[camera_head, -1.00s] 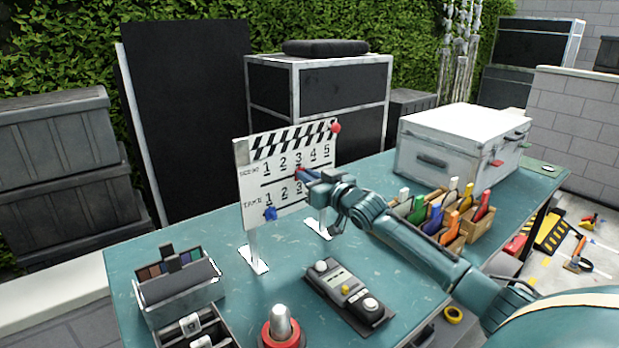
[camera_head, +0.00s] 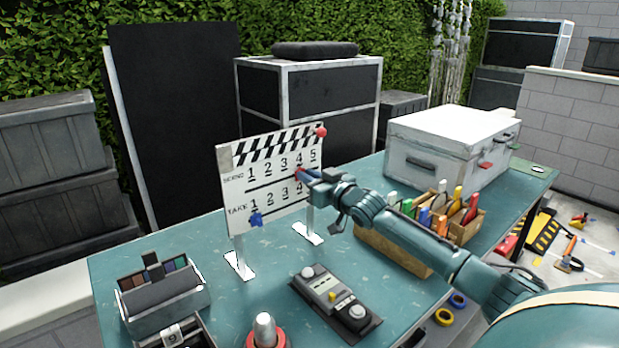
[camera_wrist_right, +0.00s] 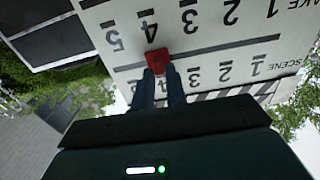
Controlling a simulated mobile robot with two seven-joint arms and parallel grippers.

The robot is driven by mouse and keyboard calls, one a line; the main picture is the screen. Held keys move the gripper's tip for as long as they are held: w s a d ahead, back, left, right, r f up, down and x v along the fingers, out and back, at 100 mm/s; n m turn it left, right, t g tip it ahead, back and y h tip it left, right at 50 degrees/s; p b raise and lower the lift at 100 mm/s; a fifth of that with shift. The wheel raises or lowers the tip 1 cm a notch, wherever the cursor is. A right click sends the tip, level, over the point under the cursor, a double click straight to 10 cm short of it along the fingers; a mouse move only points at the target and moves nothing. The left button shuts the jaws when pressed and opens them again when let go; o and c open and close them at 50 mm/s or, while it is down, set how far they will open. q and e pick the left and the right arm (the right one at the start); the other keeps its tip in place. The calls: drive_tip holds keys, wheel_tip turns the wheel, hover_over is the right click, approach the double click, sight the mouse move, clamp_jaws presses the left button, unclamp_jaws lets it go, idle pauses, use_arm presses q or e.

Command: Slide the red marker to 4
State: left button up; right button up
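The white clapperboard (camera_head: 240,190) stands upright on the teal table, with a SCENE row and a TAKE row of numbers. The red marker (camera_head: 299,172) sits on the slot line under the SCENE row, at about the 4. In the right wrist view the red marker (camera_wrist_right: 157,62) is at the fingertips of my right gripper (camera_wrist_right: 162,78). The two fingers look closed on it, with a narrow gap between them; they hide the SCENE 4 there. In the head view my right gripper (camera_head: 305,174) reaches the board from the right. My left gripper is not in view.
A blue marker (camera_head: 256,219) sits on the TAKE row near 1. A red knob (camera_head: 321,132) is at the board's top right corner. A grey control box (camera_head: 335,300), a wooden marker holder (camera_head: 400,245) and a white case (camera_head: 445,150) stand on the table.

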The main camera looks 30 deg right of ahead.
drive_tip(key=o, duration=0.4)
drive_tip(key=shift+c, duration=0.2)
drive_tip(key=shift+s, duration=0.1)
use_arm(q)
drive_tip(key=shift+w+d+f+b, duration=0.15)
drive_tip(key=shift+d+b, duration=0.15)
drive_tip(key=shift+b, duration=0.6)
use_arm(e)
drive_tip(key=s+d, duration=0.1)
drive_tip(key=s, duration=1.2)
